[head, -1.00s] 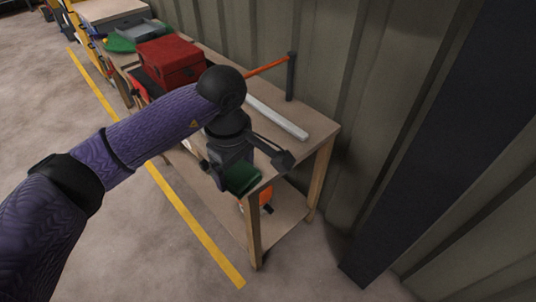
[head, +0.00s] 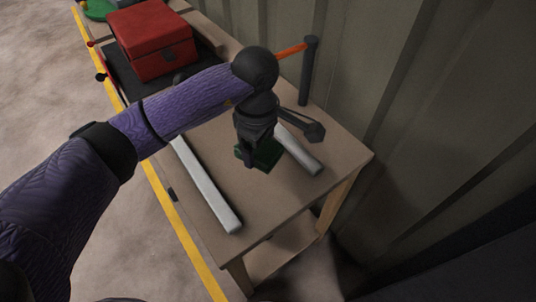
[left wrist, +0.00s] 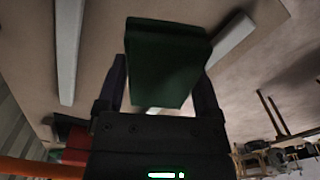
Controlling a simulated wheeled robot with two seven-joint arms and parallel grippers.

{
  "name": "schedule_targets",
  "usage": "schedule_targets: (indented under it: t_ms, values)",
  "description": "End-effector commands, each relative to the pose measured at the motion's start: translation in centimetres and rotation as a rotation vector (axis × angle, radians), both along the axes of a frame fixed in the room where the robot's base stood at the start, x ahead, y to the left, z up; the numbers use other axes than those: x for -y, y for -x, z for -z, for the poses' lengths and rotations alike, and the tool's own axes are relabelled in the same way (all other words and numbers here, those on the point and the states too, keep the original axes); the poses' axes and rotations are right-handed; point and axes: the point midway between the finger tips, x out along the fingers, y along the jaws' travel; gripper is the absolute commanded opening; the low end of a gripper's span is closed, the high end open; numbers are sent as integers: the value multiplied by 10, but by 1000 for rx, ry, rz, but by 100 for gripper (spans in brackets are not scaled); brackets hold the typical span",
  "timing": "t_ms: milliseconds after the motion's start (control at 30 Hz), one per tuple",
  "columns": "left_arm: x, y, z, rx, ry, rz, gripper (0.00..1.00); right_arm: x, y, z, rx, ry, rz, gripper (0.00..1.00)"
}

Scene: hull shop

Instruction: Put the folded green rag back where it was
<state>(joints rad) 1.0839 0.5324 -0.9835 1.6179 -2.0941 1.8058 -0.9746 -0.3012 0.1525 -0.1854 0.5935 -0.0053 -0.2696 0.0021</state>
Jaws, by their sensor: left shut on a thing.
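The folded green rag (head: 264,154) is a dark green block between the fingers of my left gripper (head: 256,150) in the head view. The left gripper is shut on it and points down over the wooden bench top (head: 297,189), between two pale bars. In the left wrist view the rag (left wrist: 165,62) fills the middle, between the fingers. I cannot tell whether the rag touches the bench. My right gripper is not in view.
One pale bar (head: 207,188) lies along the bench's left edge, another (head: 298,149) right of the rag. A red toolbox (head: 153,42) stands farther back. A dark post (head: 309,72) with an orange bar (head: 291,51) rises near the corrugated wall (head: 410,90).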

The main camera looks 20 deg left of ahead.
Motion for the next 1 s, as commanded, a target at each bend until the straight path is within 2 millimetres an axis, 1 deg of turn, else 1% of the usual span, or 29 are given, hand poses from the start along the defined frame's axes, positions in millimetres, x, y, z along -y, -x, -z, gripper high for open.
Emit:
schedule_targets:
  t_ms: [33,133,200,267,400,467,633,767,800,867,1000]
  values:
    - [0,0,12,-4,0,0,29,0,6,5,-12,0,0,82]
    - [0,1,37,-7,0,0,29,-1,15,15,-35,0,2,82]
    - [0,1,53,-7,1,0,29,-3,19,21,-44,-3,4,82]
    - [0,1,63,-7,1,1,29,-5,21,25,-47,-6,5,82]
    - [0,1,95,-8,1,0,29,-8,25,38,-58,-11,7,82]
    - [0,1,99,-5,1,1,29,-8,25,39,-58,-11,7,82]
    - [0,0,95,-1,1,1,29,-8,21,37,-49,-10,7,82]
    - [0,0,99,-2,-1,1,29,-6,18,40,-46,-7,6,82]
    - [0,1,100,-1,0,1,86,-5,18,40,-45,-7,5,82]
    - [0,1,99,-1,0,1,99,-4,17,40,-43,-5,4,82]
    - [0,1,98,-1,0,1,100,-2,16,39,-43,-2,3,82]
